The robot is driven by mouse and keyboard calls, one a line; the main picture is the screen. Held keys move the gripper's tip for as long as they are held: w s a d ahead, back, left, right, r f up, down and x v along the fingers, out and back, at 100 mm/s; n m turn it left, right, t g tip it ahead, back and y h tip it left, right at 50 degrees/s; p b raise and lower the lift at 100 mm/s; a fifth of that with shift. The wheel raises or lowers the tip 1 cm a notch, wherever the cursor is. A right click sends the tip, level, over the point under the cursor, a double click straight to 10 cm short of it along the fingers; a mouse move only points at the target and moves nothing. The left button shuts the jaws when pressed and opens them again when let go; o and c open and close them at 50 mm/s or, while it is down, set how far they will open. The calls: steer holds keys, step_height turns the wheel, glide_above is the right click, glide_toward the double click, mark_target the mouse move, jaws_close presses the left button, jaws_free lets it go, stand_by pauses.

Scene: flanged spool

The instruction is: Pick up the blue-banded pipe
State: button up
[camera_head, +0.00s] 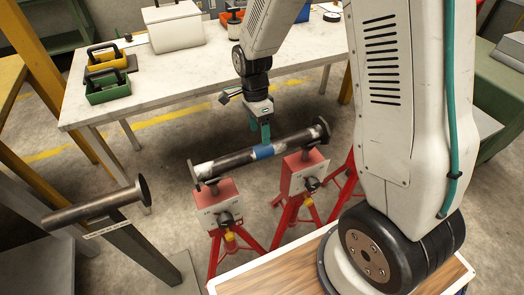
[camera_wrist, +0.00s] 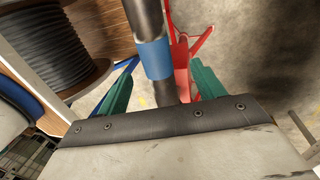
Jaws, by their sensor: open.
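The blue-banded pipe is a dark pipe (camera_head: 233,160) with an end flange, lying level across two red stands. Its blue band (camera_head: 263,152) is near the middle of its length. My gripper (camera_head: 264,131) is at the band, its teal fingers pointing down and partly behind the pipe. In the wrist view the fingers are apart with nothing clamped, and the pipe (camera_wrist: 146,14) runs between them. The band (camera_wrist: 153,59) lies between the fingers' tips in that picture. I cannot tell how far the fingers reach down around the pipe.
The red stands (camera_head: 216,205) (camera_head: 304,175) hold the pipe near its ends. Another flanged pipe (camera_head: 92,207) lies on a grey support at left. A worktable (camera_head: 180,75) behind carries a white box (camera_head: 173,27) and green (camera_head: 107,88) and yellow (camera_head: 105,62) carriers.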

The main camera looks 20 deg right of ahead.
mark_target(261, 145)
steer(key=f, duration=0.2)
steer(key=s+f, duration=0.1)
steer(key=f, duration=0.2)
steer(key=s+f, duration=0.1)
steer(key=f, duration=0.1)
steer(key=shift+f, duration=0.25)
jaws_close()
